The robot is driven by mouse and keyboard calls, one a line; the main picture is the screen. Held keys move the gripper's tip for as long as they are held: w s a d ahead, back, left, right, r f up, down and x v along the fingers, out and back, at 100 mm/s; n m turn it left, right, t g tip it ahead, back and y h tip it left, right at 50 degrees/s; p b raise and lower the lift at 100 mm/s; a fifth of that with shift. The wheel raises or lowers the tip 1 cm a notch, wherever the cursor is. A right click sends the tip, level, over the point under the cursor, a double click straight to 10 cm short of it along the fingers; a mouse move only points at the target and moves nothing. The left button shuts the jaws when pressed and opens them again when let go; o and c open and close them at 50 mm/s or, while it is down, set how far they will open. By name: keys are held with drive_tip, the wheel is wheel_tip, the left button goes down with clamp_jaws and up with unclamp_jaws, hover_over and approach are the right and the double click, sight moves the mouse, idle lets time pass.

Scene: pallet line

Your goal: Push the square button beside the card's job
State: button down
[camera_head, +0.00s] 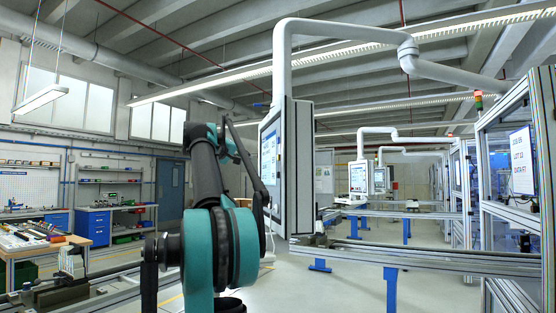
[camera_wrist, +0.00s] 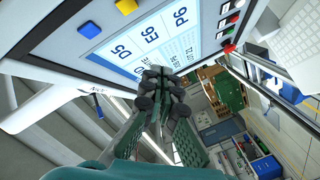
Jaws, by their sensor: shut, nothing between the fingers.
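A panel (camera_head: 297,165) hangs from a white arm, seen nearly edge-on, its lit screen (camera_head: 269,158) facing left. In the wrist view the screen (camera_wrist: 115,50) shows D5, E6 and P6 in a row. No button beside P6 is in view. A white card (camera_head: 521,160) at the right reads JOB, LOT and DATA; its job code is too small to be sure of. My gripper (camera_wrist: 165,82) is shut and empty, in front of the screen's lower edge, hiding part of it.
Small coloured buttons, one red (camera_wrist: 228,48), line another side of the panel. Metal rails (camera_head: 420,259) run below and right of it. A frame cabinet (camera_head: 545,150) stands at the right. Workbenches (camera_head: 92,226) are far left. Open floor (camera_head: 345,285) shows at the centre.

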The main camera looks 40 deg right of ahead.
drive_tip(key=shift+d, duration=0.1)
drive_tip(key=s+d, duration=0.3)
drive_tip(key=d, duration=0.4)
drive_tip(key=shift+s+d, duration=0.3)
drive_tip(key=shift+d, duration=0.1)
drive_tip(key=shift+d, duration=0.15)
idle(1.2)
drive_tip(key=shift+s+d, duration=0.15)
drive_tip(key=shift+d, duration=0.1)
drive_tip(key=shift+s+d, duration=0.2)
drive_tip(key=shift+d, duration=0.25)
idle(0.9)
drive_tip(key=shift+a, duration=0.1)
drive_tip(key=shift+w+a, duration=0.35)
drive_tip(key=shift+a, duration=0.35)
drive_tip(key=shift+a, duration=0.15)
drive_tip(key=shift+w+a, duration=0.35)
drive_tip(key=shift+a, duration=0.35)
drive_tip(key=shift+w+a, duration=0.3)
drive_tip(key=shift+a, duration=0.45)
drive_tip(key=shift+w+a, duration=0.35)
drive_tip(key=shift+a, duration=0.35)
